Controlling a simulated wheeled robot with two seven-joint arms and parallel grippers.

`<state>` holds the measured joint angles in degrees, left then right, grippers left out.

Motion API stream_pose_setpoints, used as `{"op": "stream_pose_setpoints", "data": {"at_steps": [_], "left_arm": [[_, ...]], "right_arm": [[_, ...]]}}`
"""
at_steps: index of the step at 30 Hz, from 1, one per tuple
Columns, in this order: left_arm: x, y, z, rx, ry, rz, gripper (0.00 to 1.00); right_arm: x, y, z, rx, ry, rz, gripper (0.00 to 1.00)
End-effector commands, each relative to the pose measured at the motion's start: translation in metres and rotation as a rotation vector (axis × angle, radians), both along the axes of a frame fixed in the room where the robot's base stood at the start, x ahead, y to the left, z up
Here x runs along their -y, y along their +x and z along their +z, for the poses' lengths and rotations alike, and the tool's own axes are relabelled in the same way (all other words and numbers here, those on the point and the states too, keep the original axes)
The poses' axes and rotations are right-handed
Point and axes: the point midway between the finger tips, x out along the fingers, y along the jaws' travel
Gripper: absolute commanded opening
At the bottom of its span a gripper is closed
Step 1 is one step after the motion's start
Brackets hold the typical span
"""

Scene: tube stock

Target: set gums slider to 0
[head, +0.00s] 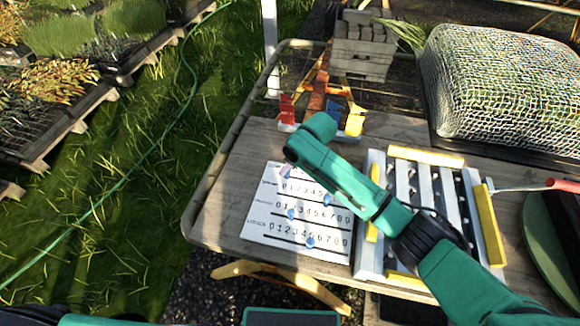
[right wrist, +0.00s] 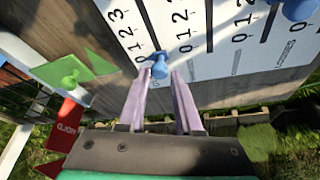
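A white board (head: 255,222) with rows of digits and dark slots lies on the wooden table. Blue slider knobs sit on it: one by the middle digits (head: 327,199), one near the low digits (head: 290,213), one lower down (head: 310,241). My right gripper (right wrist: 161,78) is over the board's upper left. In the right wrist view its two pale purple fingers stand apart with a blue knob (right wrist: 160,65) between or just beyond their tips, beside the 0 end of a slot. Contact cannot be told. I cannot read which slider is gums. My left gripper is not in view.
Right of the board stands a white-and-grey rack with yellow edges (head: 425,156). Behind are red and yellow pieces (head: 354,121), a grey crate stack (head: 361,50) and a netted mound (head: 505,85). A red-handled tool (head: 562,185) lies at right. The table's left edge is near the board.

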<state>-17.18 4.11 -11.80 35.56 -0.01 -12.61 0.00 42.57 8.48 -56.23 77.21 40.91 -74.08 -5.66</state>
Motion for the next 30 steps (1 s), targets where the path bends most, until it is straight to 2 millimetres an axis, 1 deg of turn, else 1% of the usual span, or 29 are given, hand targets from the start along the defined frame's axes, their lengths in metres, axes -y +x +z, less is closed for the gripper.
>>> {"op": "stream_pose_setpoints", "data": {"at_steps": [3, 10, 14, 17, 27, 30], "left_arm": [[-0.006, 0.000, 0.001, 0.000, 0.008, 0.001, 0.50], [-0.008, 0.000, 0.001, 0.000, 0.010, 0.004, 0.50], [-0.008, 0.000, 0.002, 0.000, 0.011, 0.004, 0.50], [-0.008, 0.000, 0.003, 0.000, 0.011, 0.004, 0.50], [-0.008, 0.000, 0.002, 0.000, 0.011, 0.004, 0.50], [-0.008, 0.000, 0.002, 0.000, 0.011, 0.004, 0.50]], "right_arm": [[-0.001, 0.000, 0.000, 0.000, 0.000, 0.001, 0.57], [0.000, -0.001, 0.000, -0.003, -0.001, 0.001, 0.57], [0.003, -0.002, 0.008, -0.002, 0.000, 0.001, 0.57], [0.009, -0.006, 0.025, 0.000, -0.001, 0.001, 0.57], [0.037, -0.025, 0.106, 0.002, 0.000, 0.001, 0.57], [0.042, -0.029, 0.123, 0.000, 0.000, 0.001, 0.57]]}}
